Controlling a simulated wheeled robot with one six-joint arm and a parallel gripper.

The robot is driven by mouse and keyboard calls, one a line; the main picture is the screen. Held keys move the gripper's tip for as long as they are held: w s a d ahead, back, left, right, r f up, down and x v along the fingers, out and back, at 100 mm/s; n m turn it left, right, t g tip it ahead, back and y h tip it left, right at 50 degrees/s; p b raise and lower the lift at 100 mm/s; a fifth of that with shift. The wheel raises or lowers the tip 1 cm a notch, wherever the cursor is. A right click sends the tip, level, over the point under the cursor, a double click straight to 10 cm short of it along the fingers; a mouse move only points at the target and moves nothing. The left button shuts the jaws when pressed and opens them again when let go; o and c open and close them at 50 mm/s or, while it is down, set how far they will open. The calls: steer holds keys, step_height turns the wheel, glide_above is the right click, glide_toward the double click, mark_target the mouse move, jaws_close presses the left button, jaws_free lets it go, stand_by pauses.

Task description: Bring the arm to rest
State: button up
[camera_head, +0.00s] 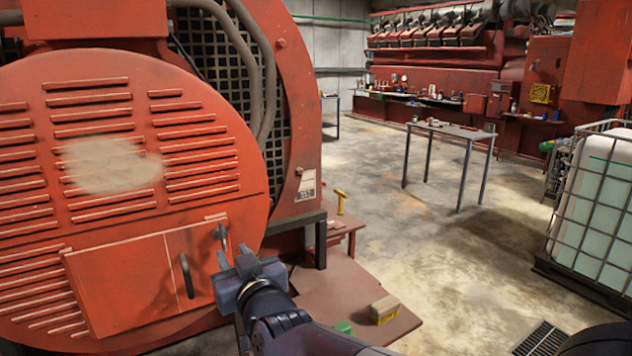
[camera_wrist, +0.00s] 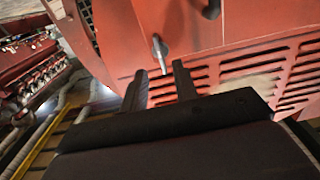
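My arm reaches in from the bottom of the head view. My gripper (camera_head: 232,262) is just in front of the round red engine cover (camera_head: 110,205), near the right end of its lower panel. In the wrist view my gripper (camera_wrist: 160,88) has its two dark fingers apart, with nothing between them. A small grey latch handle (camera_head: 221,235) sits on the panel beside the gripper. It also shows in the wrist view (camera_wrist: 160,52), just beyond the fingertips. I cannot tell if a finger touches it.
A dark pull handle (camera_head: 186,276) is left of my gripper. A low red platform (camera_head: 345,300) with a tan block (camera_head: 384,310) lies below right. A metal table (camera_head: 450,131) and a caged tank (camera_head: 600,190) stand right. The floor between is clear.

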mark_target(224, 240)
steer(key=shift+p+x, duration=0.6)
steer(key=shift+x, duration=2.1)
steer(key=shift+s, duration=0.1)
